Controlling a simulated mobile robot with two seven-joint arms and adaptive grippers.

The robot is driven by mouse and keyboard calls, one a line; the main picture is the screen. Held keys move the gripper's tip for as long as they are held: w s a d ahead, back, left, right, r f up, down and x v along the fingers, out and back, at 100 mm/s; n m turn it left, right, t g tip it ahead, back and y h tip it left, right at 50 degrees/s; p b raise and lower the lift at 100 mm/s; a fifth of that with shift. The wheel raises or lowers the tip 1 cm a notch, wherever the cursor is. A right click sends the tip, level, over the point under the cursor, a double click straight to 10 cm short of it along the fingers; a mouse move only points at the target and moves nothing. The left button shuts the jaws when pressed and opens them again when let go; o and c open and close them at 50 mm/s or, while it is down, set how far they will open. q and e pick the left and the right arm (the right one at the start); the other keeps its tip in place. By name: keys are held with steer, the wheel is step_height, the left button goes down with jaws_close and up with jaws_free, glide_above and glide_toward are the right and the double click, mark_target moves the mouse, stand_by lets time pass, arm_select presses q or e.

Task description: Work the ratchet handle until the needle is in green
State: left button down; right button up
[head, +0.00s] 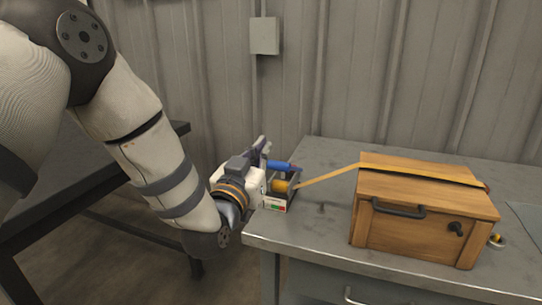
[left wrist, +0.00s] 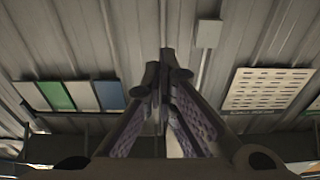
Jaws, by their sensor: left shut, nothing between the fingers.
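The ratchet (head: 280,186) sits at the left edge of the metal table, with a yellow strap (head: 325,176) running from it over a wooden crate (head: 430,228). Its blue handle (head: 279,165) sticks out just right of my left gripper (head: 263,146). The gripper is shut and empty; whether it touches the handle I cannot tell. In the left wrist view the closed fingers (left wrist: 168,70) point at the wall. A small gauge plate (head: 274,205) with green and red marks faces front below the ratchet; its needle is too small to read. My right gripper is not in view.
The metal table (head: 318,236) has free room between ratchet and crate. The crate has a dark front handle (head: 398,210). A roll (head: 497,240) lies right of it. A dark table (head: 75,165) stands at left. A grey box (head: 265,36) hangs on the corrugated wall.

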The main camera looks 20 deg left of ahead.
arm_select(q)
glide_above(280, 166)
steer(key=a, duration=0.2)
steer(key=f, duration=0.1)
steer(key=s+f, duration=0.1)
steer(key=f, duration=0.1)
steer(key=shift+f+b, duration=0.1)
steer(key=shift+b, duration=0.3)
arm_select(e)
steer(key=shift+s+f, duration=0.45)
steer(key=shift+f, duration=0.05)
